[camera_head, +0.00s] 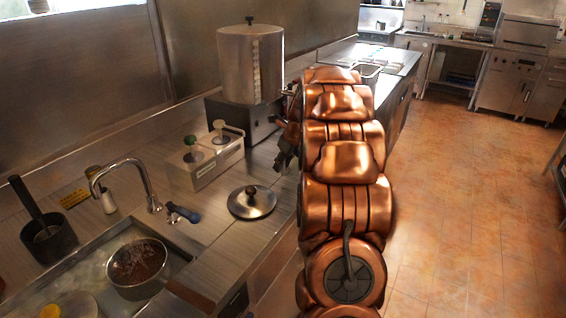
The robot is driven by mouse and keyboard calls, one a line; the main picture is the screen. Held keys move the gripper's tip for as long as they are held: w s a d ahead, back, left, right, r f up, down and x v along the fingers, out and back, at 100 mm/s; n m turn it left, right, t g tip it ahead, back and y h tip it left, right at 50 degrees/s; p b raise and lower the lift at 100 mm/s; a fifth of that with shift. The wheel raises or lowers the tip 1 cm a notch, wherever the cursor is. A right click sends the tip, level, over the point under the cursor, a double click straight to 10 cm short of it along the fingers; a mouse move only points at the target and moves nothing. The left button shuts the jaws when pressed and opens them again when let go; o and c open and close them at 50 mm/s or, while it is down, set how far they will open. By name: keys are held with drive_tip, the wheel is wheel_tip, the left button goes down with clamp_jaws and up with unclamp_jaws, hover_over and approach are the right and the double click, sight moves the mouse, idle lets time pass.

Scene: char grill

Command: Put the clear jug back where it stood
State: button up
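No plainly see-through jug shows in the head view. A tall grey vessel (250,62) with a lid, a black knob and a vertical scale stands upright on a dark base (243,118) at the back of the counter. It looks metallic, and I cannot tell whether it is the clear jug. My gripper (286,150) is at the counter's right side, just right of the dark base and mostly hidden behind my copper arm. I cannot see its fingertips clearly, or whether it holds anything.
A pump dispenser box (214,160) and a round metal lid (251,202) are on the counter. A saucepan (138,268) sits in the sink at the lower left, near a tap (128,172) and a dark mortar (48,238). Tiled floor (470,210) at right is clear.

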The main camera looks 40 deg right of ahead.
drive_tip(key=shift+o, duration=0.3)
drive_tip(key=shift+r, duration=0.1)
drive_tip(key=b+v, duration=0.2)
drive_tip(key=v, duration=1)
drive_tip(key=s+a+f+n+g, duration=0.1)
drive_tip(key=s+a+f+n, duration=0.15)
drive_tip(key=a+n, duration=0.5)
drive_tip(key=s+a+f+n+g+y, duration=0.1)
drive_tip(key=s+a+n, duration=0.3)
drive_tip(key=a, duration=0.6)
drive_tip(key=s+a+f+n+g, duration=0.1)
drive_tip(key=s+a+n, duration=0.4)
drive_tip(key=a, duration=0.4)
drive_tip(key=s+a+f+n+g, duration=0.1)
drive_tip(key=s+a+f+n, duration=0.1)
drive_tip(key=s+n, duration=0.4)
drive_tip(key=s+a+f+n+g, duration=0.1)
drive_tip(key=s+a+f+n, duration=0.2)
drive_tip(key=s+n, duration=0.3)
drive_tip(key=s+a+f+n+g+h, duration=0.1)
drive_tip(key=s+a+f+n, duration=0.2)
drive_tip(key=s+n, duration=0.3)
drive_tip(key=shift+s+a+f, duration=0.15)
drive_tip(key=shift+s+a, duration=0.75)
drive_tip(key=shift+s, duration=0.25)
drive_tip(key=shift+n, duration=0.25)
